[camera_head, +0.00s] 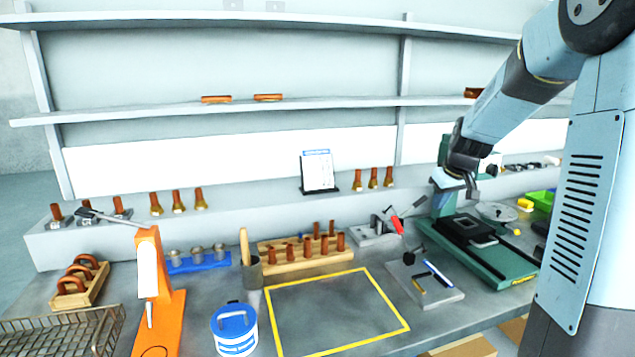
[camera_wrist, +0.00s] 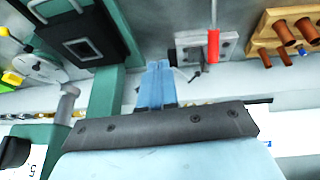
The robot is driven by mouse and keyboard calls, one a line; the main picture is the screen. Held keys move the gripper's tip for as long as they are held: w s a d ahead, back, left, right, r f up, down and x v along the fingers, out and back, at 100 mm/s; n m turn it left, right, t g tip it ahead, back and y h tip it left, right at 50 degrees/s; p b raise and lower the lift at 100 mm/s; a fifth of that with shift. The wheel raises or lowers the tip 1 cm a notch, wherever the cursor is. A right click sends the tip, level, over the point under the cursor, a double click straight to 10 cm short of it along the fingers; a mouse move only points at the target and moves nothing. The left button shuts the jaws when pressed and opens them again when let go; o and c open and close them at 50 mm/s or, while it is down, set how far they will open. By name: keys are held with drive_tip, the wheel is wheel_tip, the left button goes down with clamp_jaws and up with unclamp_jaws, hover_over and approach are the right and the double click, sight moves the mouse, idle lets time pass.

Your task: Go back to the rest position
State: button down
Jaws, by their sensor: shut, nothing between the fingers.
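My gripper (camera_head: 472,192) hangs at the end of my raised arm on the right side of the head view, in front of the green machine (camera_head: 500,258). Its blue fingers also show in the wrist view (camera_wrist: 158,72), where they lie together with nothing between them. In the head view the gripper overlaps the green machine's upright column; I cannot tell how close they are. The wrist view shows the machine's dark vise plate (camera_wrist: 82,38) to the left of the fingers.
A yellow-outlined square (camera_head: 335,312) on the bench is empty. An orange press (camera_head: 158,290), a blue-white tub (camera_head: 234,330), a wire basket (camera_head: 60,332) and a wooden peg rack (camera_head: 300,258) stand left. A grey tool plate (camera_head: 425,285) lies beside the machine. Shelves (camera_head: 330,103) run behind.

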drive_tip(key=s+a+r+m, duration=0.1)
drive_tip(key=s+a+r, duration=0.1)
drive_tip(key=s, duration=0.9)
drive_tip(key=s+a+r+m, duration=0.1)
drive_tip(key=s+a+r, duration=0.2)
drive_tip(key=s, duration=0.8)
drive_tip(key=s+a+r+m, duration=0.1)
drive_tip(key=s+a+r, duration=0.2)
drive_tip(key=s+a, duration=0.3)
drive_tip(key=s, duration=0.5)
drive_tip(key=shift+a+t+h, duration=0.15)
drive_tip(key=shift+t+h, duration=0.15)
drive_tip(key=shift+t, duration=0.1)
drive_tip(key=c, duration=1.8)
unclamp_jaws()
